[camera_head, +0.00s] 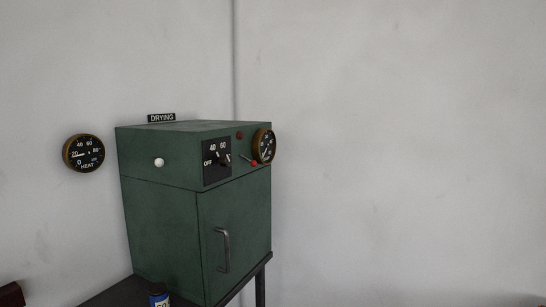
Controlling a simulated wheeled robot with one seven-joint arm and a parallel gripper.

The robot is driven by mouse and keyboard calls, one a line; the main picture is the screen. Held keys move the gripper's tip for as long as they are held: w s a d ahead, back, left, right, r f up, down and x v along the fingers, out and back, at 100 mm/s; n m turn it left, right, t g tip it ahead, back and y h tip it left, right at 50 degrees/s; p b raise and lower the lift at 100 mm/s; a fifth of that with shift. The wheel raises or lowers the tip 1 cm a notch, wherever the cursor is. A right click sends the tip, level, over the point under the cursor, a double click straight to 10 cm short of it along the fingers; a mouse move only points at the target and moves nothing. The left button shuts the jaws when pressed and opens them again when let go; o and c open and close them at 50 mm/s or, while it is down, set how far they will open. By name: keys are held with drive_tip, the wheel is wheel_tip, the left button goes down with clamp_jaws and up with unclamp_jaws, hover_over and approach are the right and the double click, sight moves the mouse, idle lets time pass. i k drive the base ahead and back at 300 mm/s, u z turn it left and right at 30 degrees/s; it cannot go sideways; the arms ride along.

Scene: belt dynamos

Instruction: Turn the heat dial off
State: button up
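The heat dial (222,160) sits on a black square plate on the front of a green drying cabinet (160,225). The plate carries the marks OFF, 40 and 60 in white, and the knob at its middle is dark. The knob's pointer is too small to read for certain. A round gauge marked HEAT (84,153) hangs on the wall to the left, with its light needle near the 20 mark. My gripper is not in view.
A second round gauge (264,146) and a small red-tipped lever (253,163) are right of the dial. A white knob (159,162) is on the left face. The door handle (222,249) sticks out below. A blue can (159,296) stands in front.

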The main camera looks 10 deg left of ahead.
sight(224, 160)
drive_tip(key=u, duration=0.45)
drive_tip(key=i, duration=0.85)
drive_tip(key=u, duration=0.8)
